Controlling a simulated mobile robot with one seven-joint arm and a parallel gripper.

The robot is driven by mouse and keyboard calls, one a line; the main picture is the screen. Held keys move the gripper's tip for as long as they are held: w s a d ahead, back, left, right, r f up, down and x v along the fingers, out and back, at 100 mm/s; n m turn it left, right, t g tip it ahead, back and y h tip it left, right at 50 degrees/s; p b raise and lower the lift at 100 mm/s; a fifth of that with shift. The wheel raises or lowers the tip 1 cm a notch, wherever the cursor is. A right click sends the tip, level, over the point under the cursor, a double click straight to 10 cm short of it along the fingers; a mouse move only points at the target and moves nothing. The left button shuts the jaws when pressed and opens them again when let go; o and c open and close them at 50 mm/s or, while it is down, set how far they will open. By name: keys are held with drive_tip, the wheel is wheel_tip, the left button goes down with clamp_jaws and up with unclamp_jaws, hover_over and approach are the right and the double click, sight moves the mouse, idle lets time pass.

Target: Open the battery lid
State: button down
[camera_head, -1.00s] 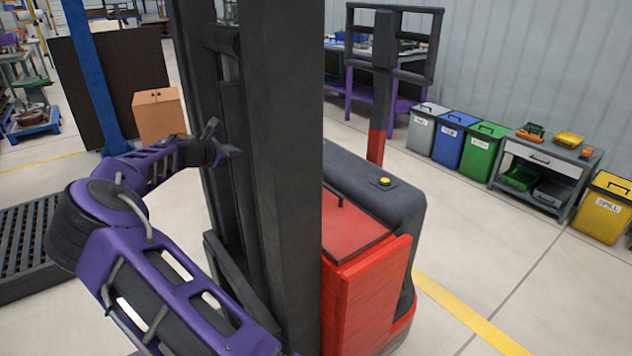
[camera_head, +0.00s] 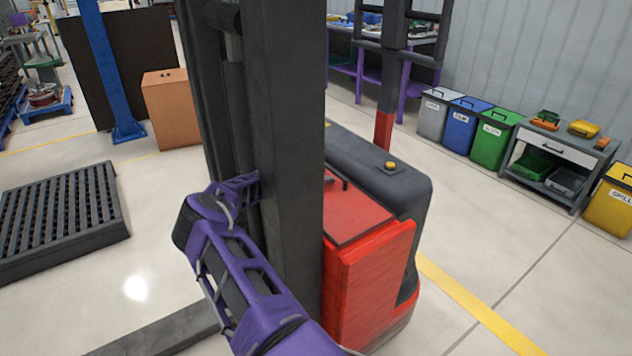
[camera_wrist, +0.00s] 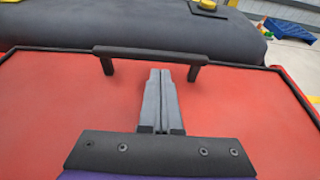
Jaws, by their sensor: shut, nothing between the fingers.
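The battery lid (camera_head: 350,208) is the flat red top of the red battery box on the forklift. A dark bar handle (camera_head: 338,179) stands on its far edge. In the wrist view the red lid (camera_wrist: 50,100) fills most of the picture, with a dark rim, and the handle (camera_wrist: 150,52) runs across its far side. My gripper (camera_wrist: 160,75) is shut and empty. In that picture its fingertips lie just below the handle's bar, between its two posts. Whether they touch it cannot be told. In the head view the gripper is hidden behind the dark mast.
The tall dark mast (camera_head: 285,150) stands between the head camera and the lid. Behind the lid is a dark housing with a yellow button (camera_head: 390,165). A slatted pallet (camera_head: 60,220) lies on the floor at left. Bins and a small cart (camera_head: 560,150) stand at right.

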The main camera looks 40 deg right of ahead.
drive_tip(key=shift+d+f, duration=0.2)
drive_tip(key=shift+d, duration=0.4)
